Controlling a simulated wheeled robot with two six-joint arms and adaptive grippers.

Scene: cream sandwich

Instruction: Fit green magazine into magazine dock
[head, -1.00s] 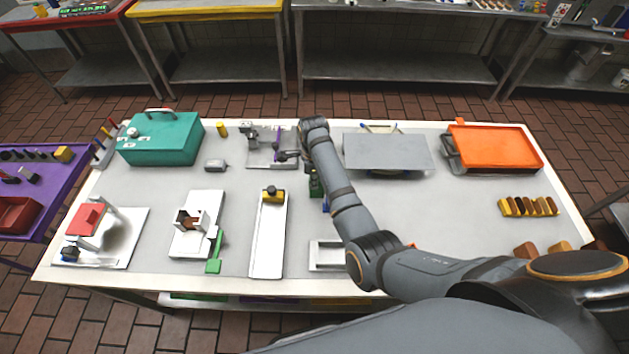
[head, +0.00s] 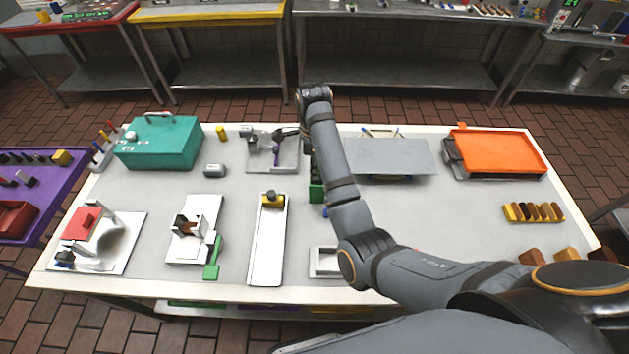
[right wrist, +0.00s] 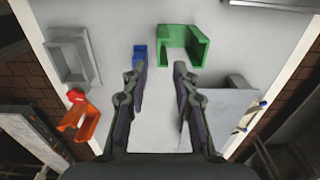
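A green U-shaped piece (right wrist: 185,45), which looks like the green magazine, stands on the table ahead of my right gripper. In the head view the green piece (head: 316,190) is partly hidden by my right arm. My right gripper (right wrist: 160,72) is open, with nothing between its fingers, and apart from the green piece. A white fixture (head: 181,252) with an upright holder, brown pieces inside and a green handle (head: 212,258) stands at left; I cannot tell whether it is the magazine dock. My left gripper is out of view.
A blue piece (right wrist: 138,55) lies beside the green one. A shallow tray (head: 323,262) and an orange piece (right wrist: 80,118) are nearby. A grey plate (head: 390,155) stands to the right. A purple-marked fixture (head: 285,158), a teal box (head: 160,145) and an orange tray (head: 497,152) stand toward the back.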

